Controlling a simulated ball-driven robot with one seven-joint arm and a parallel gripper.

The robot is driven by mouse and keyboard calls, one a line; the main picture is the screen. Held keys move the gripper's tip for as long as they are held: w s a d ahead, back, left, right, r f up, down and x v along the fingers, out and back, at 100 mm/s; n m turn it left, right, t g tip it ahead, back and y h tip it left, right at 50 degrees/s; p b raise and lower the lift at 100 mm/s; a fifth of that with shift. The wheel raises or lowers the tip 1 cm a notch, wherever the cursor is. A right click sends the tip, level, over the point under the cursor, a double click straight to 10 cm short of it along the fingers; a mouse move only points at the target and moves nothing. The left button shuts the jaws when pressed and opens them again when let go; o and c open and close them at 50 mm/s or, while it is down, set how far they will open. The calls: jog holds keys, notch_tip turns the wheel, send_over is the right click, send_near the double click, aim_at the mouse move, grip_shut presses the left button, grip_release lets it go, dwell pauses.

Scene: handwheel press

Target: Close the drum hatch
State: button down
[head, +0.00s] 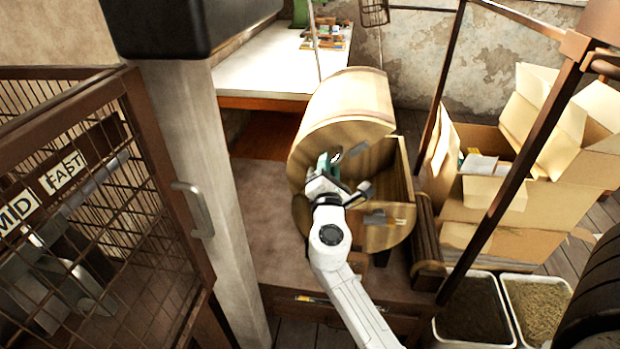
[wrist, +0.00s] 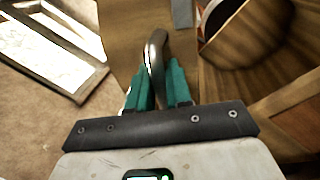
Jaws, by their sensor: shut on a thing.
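The wooden drum (head: 378,238) stands on a brown surface in the middle of the head view, with an opening on its upper right side. The drum also shows in the wrist view (wrist: 288,70), with its dark inside visible. The hatch seems to be the pale curved wooden panel (head: 345,105) raised at the top left of the drum; it stands open. In the wrist view a dark curved metal handle (wrist: 155,50) runs between my green fingers. My gripper (wrist: 165,85) is shut on this handle; in the head view my gripper (head: 332,165) partly covers the panel and hides the handle.
A mesh cage (head: 150,200) and a pale post (head: 190,180) stand to the left. A white-topped bench (head: 265,75) is behind. Open cardboard boxes (head: 520,215) and two filled trays (head: 475,310) are to the right, beyond a slanted brown bar (head: 500,200).

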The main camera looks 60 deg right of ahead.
jog(key=s+d+f+m+b, duration=0.1)
jog(key=s+f+m+b, duration=0.1)
jog(key=b, duration=0.4)
jog(key=s+f+m+g+h+b, duration=0.1)
jog(key=s+f+m+b, duration=0.1)
jog(key=f+m+b, duration=0.2)
jog(key=s+d+f+m+g+b, duration=0.1)
jog(key=s+f+m+b, duration=0.2)
jog(key=b, duration=0.4)
jog(key=shift+d+f+m+b, duration=0.3)
jog(key=shift+f+m, duration=0.3)
jog(key=shift+f, duration=0.35)
jog(key=shift+s+h, duration=0.1)
jog(key=shift+h, duration=0.2)
jog(key=shift+f, duration=0.15)
jog(key=c, duration=1.4)
grip_release()
jog(key=shift+o, duration=1)
jog(key=shift+a, duration=0.15)
jog(key=v, duration=1)
jog(key=shift+a, duration=0.3)
